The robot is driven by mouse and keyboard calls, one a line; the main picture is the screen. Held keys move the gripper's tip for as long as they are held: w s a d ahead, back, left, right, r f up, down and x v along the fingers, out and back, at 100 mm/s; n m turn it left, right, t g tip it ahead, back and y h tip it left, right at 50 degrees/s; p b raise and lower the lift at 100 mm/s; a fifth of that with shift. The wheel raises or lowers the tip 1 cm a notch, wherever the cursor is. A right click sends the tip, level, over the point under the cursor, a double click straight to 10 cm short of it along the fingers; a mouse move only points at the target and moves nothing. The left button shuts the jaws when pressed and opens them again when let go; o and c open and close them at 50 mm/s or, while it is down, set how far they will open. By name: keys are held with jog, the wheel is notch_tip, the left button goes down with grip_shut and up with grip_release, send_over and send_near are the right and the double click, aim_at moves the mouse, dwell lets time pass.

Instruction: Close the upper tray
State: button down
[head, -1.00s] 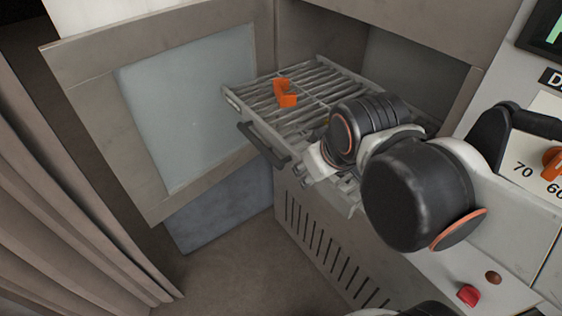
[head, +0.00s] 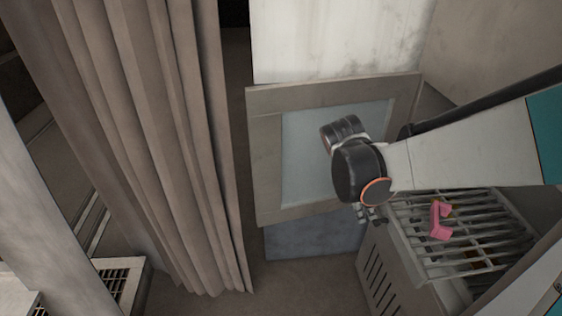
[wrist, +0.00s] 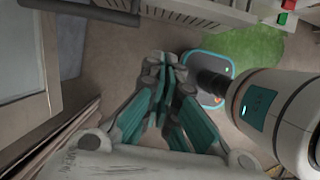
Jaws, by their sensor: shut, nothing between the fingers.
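The upper tray (head: 392,213) is a grey wire rack in the head view's lower right, standing out from the oven opening. A pink bracket-like piece (head: 440,220) lies on it. An orange piece (head: 478,258) shows through the bars, below the pink piece's level; what bears it is mostly hidden. My gripper (head: 374,217) is beside the tray's left end, in front of the open door; whether it touches the tray I cannot tell. In the wrist view, my gripper (wrist: 160,64) has its fingers together and empty. A dark handle (wrist: 95,10) shows at the top there.
The open door (head: 265,165) with a pale glass panel stands behind my gripper. A vented panel (head: 378,280) is below the tray. A brown curtain (head: 150,140) hangs at the left. Bare floor (head: 310,285) lies between curtain and panel.

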aim_at(479, 222)
jog(key=d+f+b, duration=0.1)
jog(key=d+f, duration=0.6)
jog(key=f, duration=0.2)
jog(key=shift+w+d+f+b, duration=0.15)
jog(key=shift+d+f+b, duration=0.05)
jog(key=shift+d+b, duration=0.1)
jog(key=shift+d, duration=0.15)
jog(key=d+b, duration=0.1)
jog(key=d, duration=0.8)
jog(key=d+b, duration=0.2)
jog(key=d, duration=0.8)
jog(key=w+d+b, duration=0.1)
jog(key=d, duration=0.8)
jog(key=shift+d, duration=1.25)
jog(key=shift+w, duration=0.1)
